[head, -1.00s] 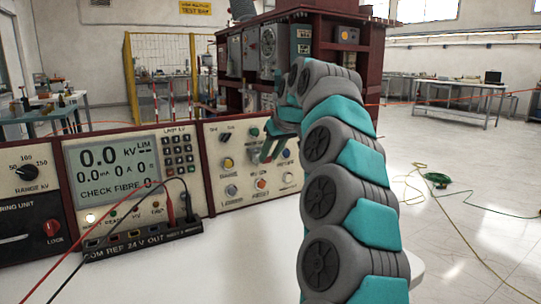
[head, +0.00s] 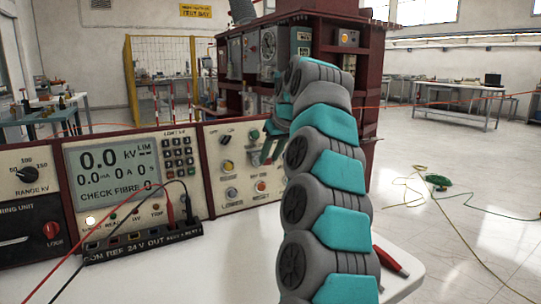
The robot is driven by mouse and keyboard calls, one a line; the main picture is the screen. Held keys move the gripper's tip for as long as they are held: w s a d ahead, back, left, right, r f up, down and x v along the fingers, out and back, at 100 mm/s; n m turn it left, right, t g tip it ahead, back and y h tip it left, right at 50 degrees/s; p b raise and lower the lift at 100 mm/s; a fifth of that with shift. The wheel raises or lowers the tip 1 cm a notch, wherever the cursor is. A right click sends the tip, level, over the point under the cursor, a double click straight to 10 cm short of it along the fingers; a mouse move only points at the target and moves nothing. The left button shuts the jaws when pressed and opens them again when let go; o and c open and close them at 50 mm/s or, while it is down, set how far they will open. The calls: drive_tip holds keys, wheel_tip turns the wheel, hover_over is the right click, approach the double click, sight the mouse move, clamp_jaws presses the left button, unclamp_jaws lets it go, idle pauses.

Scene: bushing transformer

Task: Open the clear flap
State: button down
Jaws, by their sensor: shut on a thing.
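My gripper (head: 270,151) is at the right-hand control panel (head: 231,171), in front of its upper knobs. Its teal fingers are close together, shut on what appears to be the edge of the clear flap. The flap is see-through and too small to make out apart from the panel behind it. My arm and fingers hide the right part of the panel.
A meter unit with a lit display (head: 112,167) stands left of the panel. A red-handled object (head: 391,261) lies on the white table (head: 215,280), right of my arm. The table front is clear.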

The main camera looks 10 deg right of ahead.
drive_tip(key=c, duration=0.6)
unclamp_jaws()
drive_tip(key=shift+o, duration=0.2)
drive_tip(key=v, duration=0.7)
drive_tip(key=shift+r, duration=0.25)
drive_tip(key=shift+s, duration=0.15)
